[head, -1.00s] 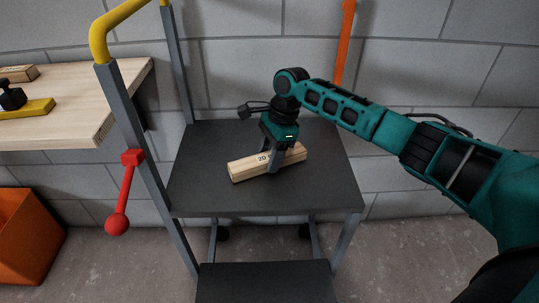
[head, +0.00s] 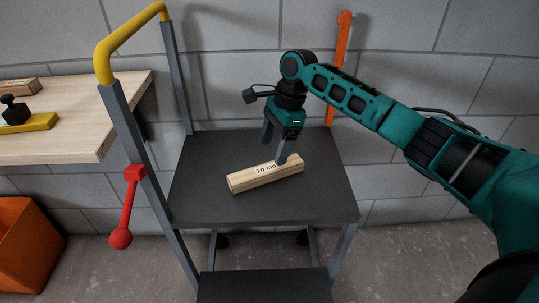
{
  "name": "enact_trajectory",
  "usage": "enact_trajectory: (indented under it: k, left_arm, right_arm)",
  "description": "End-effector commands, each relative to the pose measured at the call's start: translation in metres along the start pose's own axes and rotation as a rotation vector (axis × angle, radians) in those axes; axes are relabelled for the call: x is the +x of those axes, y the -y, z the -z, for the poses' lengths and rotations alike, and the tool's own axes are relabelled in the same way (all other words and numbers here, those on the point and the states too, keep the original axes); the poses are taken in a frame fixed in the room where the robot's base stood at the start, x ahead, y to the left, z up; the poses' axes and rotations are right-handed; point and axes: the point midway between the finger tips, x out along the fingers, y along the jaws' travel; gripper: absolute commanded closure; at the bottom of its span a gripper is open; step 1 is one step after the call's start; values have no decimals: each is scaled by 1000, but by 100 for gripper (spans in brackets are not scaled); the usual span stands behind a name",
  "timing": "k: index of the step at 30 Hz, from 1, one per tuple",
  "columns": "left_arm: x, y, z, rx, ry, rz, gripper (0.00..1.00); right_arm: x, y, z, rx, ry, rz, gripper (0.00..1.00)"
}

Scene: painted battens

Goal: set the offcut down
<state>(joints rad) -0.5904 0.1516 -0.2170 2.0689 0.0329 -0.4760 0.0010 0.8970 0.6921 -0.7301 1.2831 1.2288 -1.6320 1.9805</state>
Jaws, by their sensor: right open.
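The offcut (head: 250,179) is a short pale wooden block marked "20 cm". It lies flat and slightly slanted on the dark top platform (head: 205,201) of a step stand. My right gripper (head: 274,150) is open above the block's right half. Its near finger overlaps the block's upper edge in the picture; I cannot tell whether they touch. Nothing is held between the fingers. My left gripper is not in view.
The stand has a yellow-topped rail (head: 129,35) and a red ball lever (head: 126,210) at left. A wooden workbench (head: 80,122) holds a yellow tool and another block. An orange bin (head: 30,248) is below. The platform around the offcut is clear.

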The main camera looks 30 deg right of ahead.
Motion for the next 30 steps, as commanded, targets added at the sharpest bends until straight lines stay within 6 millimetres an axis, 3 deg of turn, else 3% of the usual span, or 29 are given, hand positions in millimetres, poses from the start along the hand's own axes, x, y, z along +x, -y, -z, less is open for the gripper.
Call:
enact_trajectory:
  k: [3, 9, 30]
  left_arm:
    - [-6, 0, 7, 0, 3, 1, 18]
    - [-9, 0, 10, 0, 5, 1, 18]
    - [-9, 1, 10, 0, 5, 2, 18]
  right_arm:
    - [-27, 0, -1, 0, 1, 1, 24]
    - [-47, 0, 0, -1, 1, -1, 24]
    - [-50, 0, 0, 0, 0, -1, 24]
